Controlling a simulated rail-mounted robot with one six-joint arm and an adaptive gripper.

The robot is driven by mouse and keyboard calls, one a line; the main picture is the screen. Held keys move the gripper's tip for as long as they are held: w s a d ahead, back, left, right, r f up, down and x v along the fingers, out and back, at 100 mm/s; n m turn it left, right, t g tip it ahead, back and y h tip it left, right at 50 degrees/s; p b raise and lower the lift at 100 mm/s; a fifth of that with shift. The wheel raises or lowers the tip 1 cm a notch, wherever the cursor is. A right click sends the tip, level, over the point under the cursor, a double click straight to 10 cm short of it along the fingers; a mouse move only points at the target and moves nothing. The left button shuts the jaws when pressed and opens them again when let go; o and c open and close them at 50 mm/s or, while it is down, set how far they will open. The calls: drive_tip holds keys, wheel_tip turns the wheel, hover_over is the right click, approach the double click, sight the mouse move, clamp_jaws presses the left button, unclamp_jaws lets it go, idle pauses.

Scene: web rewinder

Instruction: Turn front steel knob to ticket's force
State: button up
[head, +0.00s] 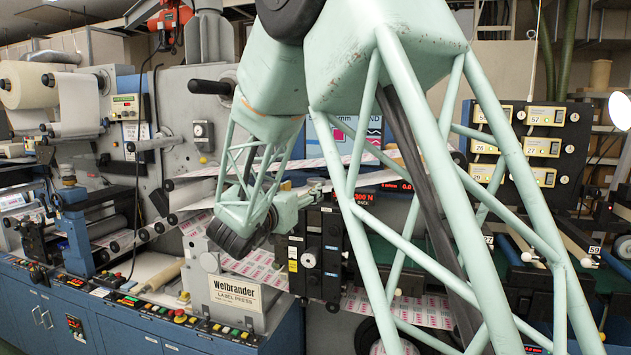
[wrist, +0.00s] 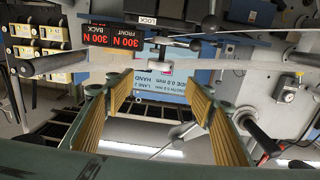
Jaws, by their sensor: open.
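My gripper (wrist: 160,88) is open in the wrist view, with ribbed tan pads on both fingers and nothing held between them. The wrist picture is upside down. Two red displays read FRONT 300 N (wrist: 130,37) and BACK 300 N (wrist: 98,35). In the head view, a round grey knob (head: 308,260) sits on a black block; I cannot tell whether it is the front knob. My arm covers much of that view, and no ticket is clearly readable.
A blue screen (wrist: 165,80) stands behind the fingers. A LOCK label (wrist: 148,21) and dark-ended levers lie close by. The printed label web (head: 245,268) runs through the press. Numbered yellow units (head: 545,115) stand at right; a button console (head: 180,318) runs along the front.

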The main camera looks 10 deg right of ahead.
sight(316, 179)
drive_tip(key=shift+p+x, duration=1.2)
drive_tip(key=shift+x, duration=5.6)
drive_tip(key=c, duration=0.9)
